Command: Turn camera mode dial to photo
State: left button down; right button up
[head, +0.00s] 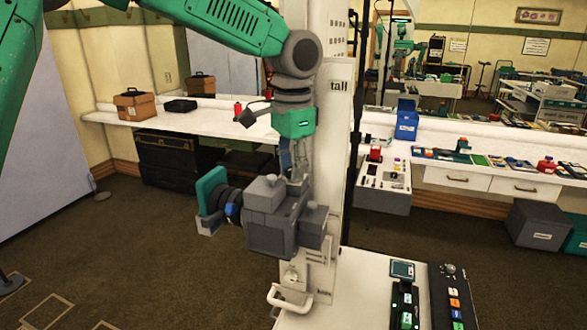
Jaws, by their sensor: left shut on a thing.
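The camera (270,235) is a dark grey, blocky body in front of a white post, with a dark round lens (226,200) and a teal piece (211,188) on its left side. My left gripper (297,181) comes down from above with its fingers at the top right of the camera. It is shut on a small part there. The fingers hide that part, so I cannot make out the mode dial or its setting. My right gripper is not in view.
The white post (334,130) marked "tall" stands close behind my left gripper. A white table (340,310) with a button panel (452,300) is at the front right. A long white counter (225,130) runs along the back. Carpet lies open at the left.

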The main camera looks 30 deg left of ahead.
pick_arm(q)
jog(key=shift+w+r+m, duration=0.1)
jog(key=shift+r+m, duration=0.1)
jog(key=shift+m, duration=1.5)
jog(key=c, duration=1.3)
grip_release()
jog(key=shift+a, duration=0.1)
jog(key=shift+c, duration=0.2)
jog(key=shift+f, duration=0.1)
jog(key=shift+a, duration=0.1)
notch_tip(320, 180, up, 12)
